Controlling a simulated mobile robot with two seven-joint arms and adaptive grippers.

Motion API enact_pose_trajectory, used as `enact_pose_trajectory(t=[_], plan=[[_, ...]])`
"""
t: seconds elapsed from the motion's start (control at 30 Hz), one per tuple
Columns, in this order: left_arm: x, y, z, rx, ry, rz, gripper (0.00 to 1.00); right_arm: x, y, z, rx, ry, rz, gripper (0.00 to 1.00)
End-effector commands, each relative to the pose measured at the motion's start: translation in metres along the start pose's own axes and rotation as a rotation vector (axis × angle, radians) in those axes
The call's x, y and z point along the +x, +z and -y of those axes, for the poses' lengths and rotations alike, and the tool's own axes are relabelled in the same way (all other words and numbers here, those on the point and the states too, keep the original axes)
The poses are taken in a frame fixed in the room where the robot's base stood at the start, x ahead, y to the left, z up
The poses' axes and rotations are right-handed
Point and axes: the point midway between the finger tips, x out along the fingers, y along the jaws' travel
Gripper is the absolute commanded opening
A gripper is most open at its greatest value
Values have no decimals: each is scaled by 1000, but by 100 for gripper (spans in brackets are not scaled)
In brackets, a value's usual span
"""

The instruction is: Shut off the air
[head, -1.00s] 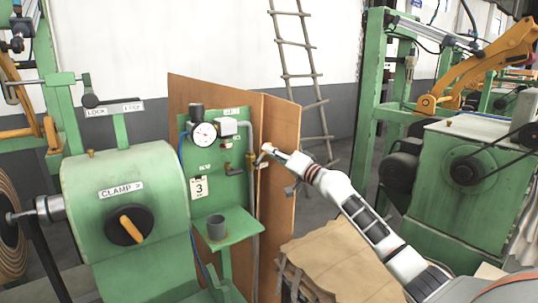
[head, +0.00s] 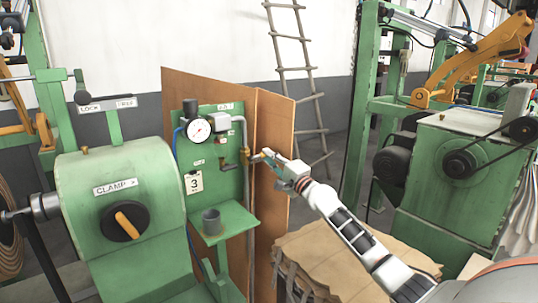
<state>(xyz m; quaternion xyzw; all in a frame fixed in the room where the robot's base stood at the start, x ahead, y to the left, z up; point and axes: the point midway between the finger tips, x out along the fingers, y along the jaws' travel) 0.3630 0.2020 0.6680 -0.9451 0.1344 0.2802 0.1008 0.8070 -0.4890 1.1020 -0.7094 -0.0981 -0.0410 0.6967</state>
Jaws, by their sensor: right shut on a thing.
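The green air panel (head: 222,180) stands in front of a brown board. It carries a round pressure gauge (head: 198,130), a grey fitting (head: 206,118) and a grey pipe (head: 251,205) down its right side. A small brass valve (head: 245,154) sits on this pipe. My right gripper (head: 264,157) reaches in from the right and is shut at the valve's handle, just right of the pipe. The fingers largely hide the handle, so its exact angle cannot be told. My left gripper is not in view.
A green machine with a CLAMP knob (head: 124,220) stands at left. A small shelf with a grey cup (head: 211,221) juts from the panel. The brown board (head: 275,125) stands close behind my gripper. A stack of brown sheets (head: 325,255) lies below my arm.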

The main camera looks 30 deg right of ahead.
Motion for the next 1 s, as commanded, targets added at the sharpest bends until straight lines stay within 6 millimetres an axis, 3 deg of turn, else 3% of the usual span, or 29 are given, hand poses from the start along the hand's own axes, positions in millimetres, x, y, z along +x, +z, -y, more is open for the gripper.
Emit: enact_pose_trajectory(t=[0.6,0.63,0.7,1.0], plan=[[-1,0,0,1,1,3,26,-1,-1,-3,44,0,-10,0],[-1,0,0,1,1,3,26,-1,-1,-3,44,0,-10,18],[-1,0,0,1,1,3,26,-1,0,-3,43,0,-10,30],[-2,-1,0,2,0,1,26,-1,0,-3,41,0,-9,30]])
